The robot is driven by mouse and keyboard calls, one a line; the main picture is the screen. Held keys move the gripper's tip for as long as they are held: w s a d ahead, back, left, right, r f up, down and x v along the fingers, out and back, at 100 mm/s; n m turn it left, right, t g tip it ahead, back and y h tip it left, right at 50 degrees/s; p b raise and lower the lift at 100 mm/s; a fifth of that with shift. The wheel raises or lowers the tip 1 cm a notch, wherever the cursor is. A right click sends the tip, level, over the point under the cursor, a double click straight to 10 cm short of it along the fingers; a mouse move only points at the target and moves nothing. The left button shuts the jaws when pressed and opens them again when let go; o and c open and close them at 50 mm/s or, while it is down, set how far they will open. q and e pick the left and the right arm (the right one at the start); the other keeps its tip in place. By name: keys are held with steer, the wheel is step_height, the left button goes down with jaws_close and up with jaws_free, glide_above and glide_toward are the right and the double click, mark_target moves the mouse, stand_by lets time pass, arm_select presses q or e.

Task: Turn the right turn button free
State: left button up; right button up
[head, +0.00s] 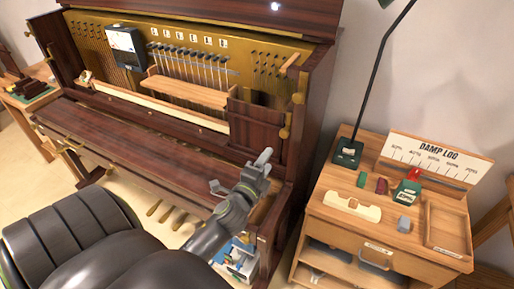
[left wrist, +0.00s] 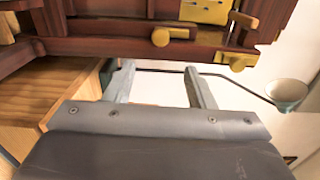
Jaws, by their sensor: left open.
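The piano (head: 140,130) stands open, its brass-coloured inside showing. Brass fittings sit on its right side post, an upper one (head: 298,98) and a lower one (head: 283,133). I cannot tell for sure which is the right turn button. In the left wrist view a round brass knob (left wrist: 160,38) and a brass bar-shaped piece (left wrist: 237,60) show on the dark red wood. My left gripper (head: 240,172) is open and empty, in front of the piano's right end and below these fittings. Its spread fingers (left wrist: 159,75) show with nothing between them. My right gripper is not in view.
A wooden side cabinet (head: 330,212) stands right of the piano, with a lamp base (head: 347,152), a cream handle-shaped piece (head: 351,206), a red-topped green item (head: 407,190) and a "DAMP LOG" board (head: 435,157). The piano's key ledge (head: 150,155) lies left of the gripper.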

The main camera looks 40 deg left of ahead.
arm_select(q)
steer(key=shift+b+v, duration=0.3)
steer(key=shift+v, duration=2.45)
